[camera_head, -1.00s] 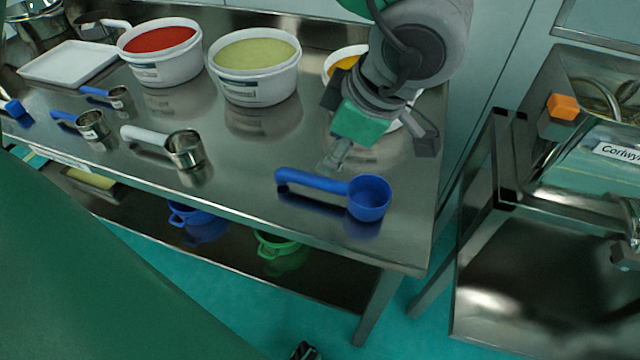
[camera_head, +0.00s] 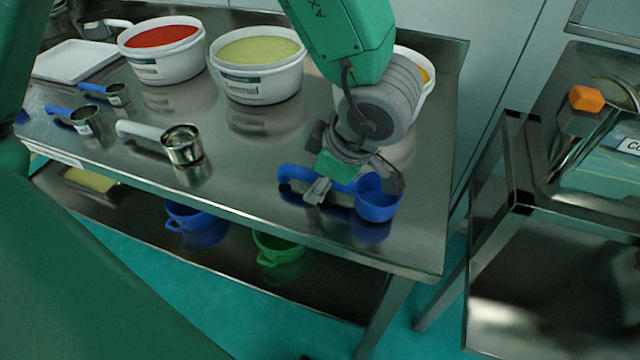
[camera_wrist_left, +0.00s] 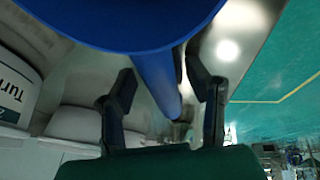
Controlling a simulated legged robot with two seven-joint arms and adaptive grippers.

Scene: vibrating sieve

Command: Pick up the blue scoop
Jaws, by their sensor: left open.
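The blue scoop (camera_head: 377,207) lies near the right front edge of the steel table (camera_head: 235,190), bowl to the right and handle to the left. My left gripper (camera_head: 351,187) is over the scoop, its fingers on either side of the handle near the bowl. In the left wrist view the scoop's round bowl (camera_wrist_left: 125,22) fills the top. Its handle (camera_wrist_left: 158,82) runs between the open fingers (camera_wrist_left: 166,97), with visible gaps. In the head view the gripper hides part of the handle. My right gripper is not in view.
Tubs of red (camera_head: 162,68), pale green (camera_head: 252,85) and yellow (camera_head: 428,85) contents stand along the back. A white-handled metal scoop (camera_head: 182,146) and small blue-handled scoops (camera_head: 85,120) lie left. A steel machine with an orange knob (camera_head: 586,98) stands right, across a gap.

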